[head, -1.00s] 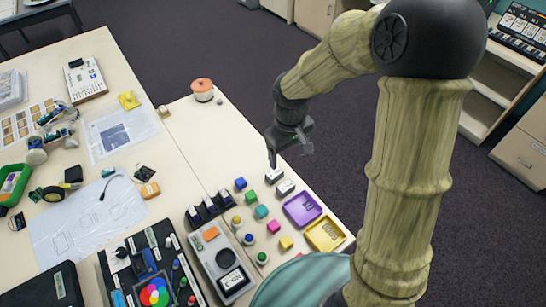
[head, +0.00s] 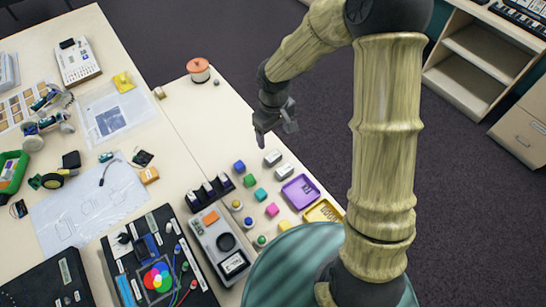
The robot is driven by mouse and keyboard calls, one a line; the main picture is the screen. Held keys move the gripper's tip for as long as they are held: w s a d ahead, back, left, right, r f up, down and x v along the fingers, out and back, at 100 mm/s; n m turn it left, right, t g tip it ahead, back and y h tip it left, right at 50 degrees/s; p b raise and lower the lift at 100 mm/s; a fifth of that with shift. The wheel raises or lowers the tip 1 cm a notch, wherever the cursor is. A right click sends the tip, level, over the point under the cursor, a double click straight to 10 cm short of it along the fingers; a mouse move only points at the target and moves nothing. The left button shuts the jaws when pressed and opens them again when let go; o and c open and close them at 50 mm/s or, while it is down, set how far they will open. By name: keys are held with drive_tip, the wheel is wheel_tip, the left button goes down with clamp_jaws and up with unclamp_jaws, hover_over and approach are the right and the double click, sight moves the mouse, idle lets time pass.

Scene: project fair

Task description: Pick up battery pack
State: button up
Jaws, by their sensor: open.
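My gripper (head: 275,135) is open and empty. It hangs above the far right part of the cream table, with its fingers pointing down. Just below it in the picture are two small white-and-dark boxes (head: 272,158) (head: 284,172), apart from the fingers. I cannot tell for certain which thing is the battery pack. A small black box (head: 71,160) lies on the left table, and a black holder with several white-topped cells (head: 209,193) stands near the middle. None of these is touched by the gripper.
Small coloured cubes, such as a green one (head: 249,180), lie right of the holder. A purple tray (head: 300,190) and a yellow tray (head: 323,211) sit at the right edge. A grey meter (head: 220,243) lies nearer. The table's far part is mostly clear around an orange-topped pot (head: 198,70).

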hover_over(273, 156)
wheel_tip(273, 156, down, 7)
drive_tip(key=shift+d+p, duration=0.1)
drive_tip(key=shift+p, duration=0.25)
drive_tip(key=shift+f, duration=0.1)
drive_tip(key=shift+f+p, duration=0.9)
drive_tip(key=shift+f, duration=1.6)
drive_tip(key=c, duration=1.1)
